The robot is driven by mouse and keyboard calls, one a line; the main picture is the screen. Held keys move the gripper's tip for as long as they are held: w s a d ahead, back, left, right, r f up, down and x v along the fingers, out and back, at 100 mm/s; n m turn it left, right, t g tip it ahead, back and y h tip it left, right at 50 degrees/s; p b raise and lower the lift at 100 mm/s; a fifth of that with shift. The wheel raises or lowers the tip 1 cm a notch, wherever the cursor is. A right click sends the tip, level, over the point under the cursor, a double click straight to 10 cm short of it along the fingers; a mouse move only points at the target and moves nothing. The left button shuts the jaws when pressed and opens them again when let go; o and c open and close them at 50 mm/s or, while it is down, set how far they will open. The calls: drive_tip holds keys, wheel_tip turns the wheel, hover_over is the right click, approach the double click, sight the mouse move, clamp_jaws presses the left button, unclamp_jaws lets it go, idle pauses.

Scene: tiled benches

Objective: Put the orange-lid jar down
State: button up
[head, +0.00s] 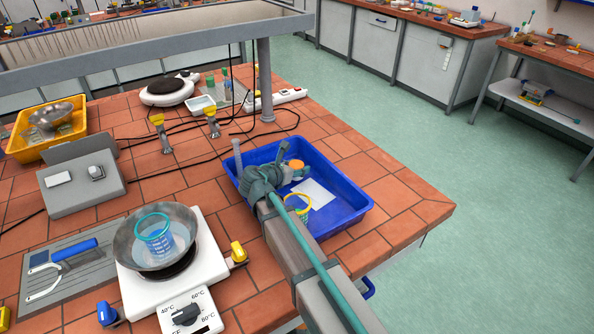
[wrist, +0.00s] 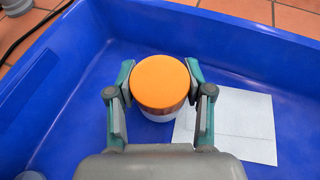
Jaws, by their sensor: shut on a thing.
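The orange-lid jar (wrist: 160,84) is between the two fingers of my gripper (wrist: 160,92) in the wrist view, with its orange lid facing the camera. The fingers are shut on its sides. The jar is over the inside of a blue tray (wrist: 60,110); I cannot tell whether its base touches the tray floor. In the head view the jar's orange lid (head: 296,164) shows just beyond my gripper (head: 285,172), inside the outline of the blue tray (head: 345,215). My arm hides part of the tray and of the jar.
A white sheet (wrist: 235,125) lies on the tray floor to the right of the jar. A yellow-rimmed container (head: 298,206) is in the tray near my arm. A grey post (head: 265,80) stands behind the tray. A hotplate with a pan (head: 128,245) stands to the left.

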drive_tip(key=shift+s+f, duration=0.1)
drive_tip(key=shift+f, duration=0.8)
drive_tip(key=shift+f, duration=0.2)
drive_tip(key=o, duration=1.2)
drive_tip(key=shift+c, duration=0.2)
drive_tip(key=shift+r, duration=0.15)
drive_tip(key=b+v, duration=0.2)
drive_tip(key=v, duration=1)
